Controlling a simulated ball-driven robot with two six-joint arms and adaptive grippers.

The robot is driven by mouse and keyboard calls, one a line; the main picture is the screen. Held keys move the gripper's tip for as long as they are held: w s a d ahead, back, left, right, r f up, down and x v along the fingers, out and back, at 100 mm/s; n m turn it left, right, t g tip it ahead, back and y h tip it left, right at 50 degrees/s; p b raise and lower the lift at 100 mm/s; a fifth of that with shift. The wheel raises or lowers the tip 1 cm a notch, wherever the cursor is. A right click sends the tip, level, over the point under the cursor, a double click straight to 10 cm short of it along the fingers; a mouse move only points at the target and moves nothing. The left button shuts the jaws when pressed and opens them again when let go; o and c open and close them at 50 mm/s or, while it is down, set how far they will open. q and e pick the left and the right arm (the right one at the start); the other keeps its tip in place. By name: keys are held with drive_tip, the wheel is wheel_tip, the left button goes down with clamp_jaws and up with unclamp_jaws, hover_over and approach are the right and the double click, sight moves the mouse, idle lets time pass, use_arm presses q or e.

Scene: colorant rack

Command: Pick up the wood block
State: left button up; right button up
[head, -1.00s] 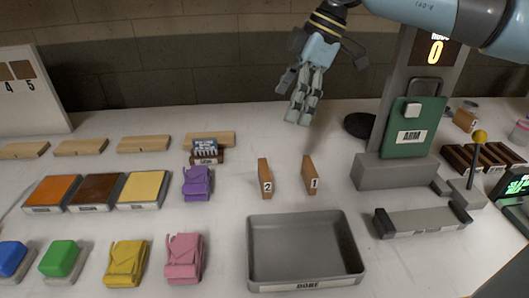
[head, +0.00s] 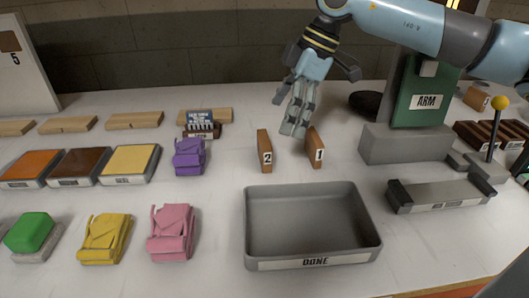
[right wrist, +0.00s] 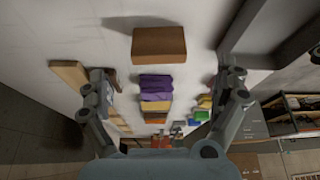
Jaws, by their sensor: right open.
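Two upright brown wood blocks stand behind the grey tray: block 2 (head: 264,151) on the left and block 1 (head: 315,149) on the right. My right gripper (head: 294,121) points down, open and empty, just behind and above the gap between them; its fingertips overlap block 1's upper left edge in the head view. In the right wrist view, one brown block (right wrist: 159,44) lies ahead of the open fingers (right wrist: 170,95); I cannot tell which number it bears. My left gripper is not in view.
A grey tray marked DONE (head: 313,263) sits in front of the blocks. A purple cloth (head: 189,156) lies to the left. A grey stand with a green ARM panel (head: 427,101) rises at the right. Light wood bars (head: 134,121) lie at the back left.

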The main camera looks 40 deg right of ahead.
sight(267, 138)
drive_tip(key=x, duration=0.3)
drive_tip(key=shift+w+a+f, duration=0.1)
drive_tip(key=shift+f, duration=0.05)
drive_tip(key=shift+w+x, duration=0.2)
drive_tip(key=shift+x, duration=2.45)
drive_tip(key=shift+a, duration=0.15)
drive_tip(key=c, duration=1.1)
drive_tip(key=shift+c, duration=0.2)
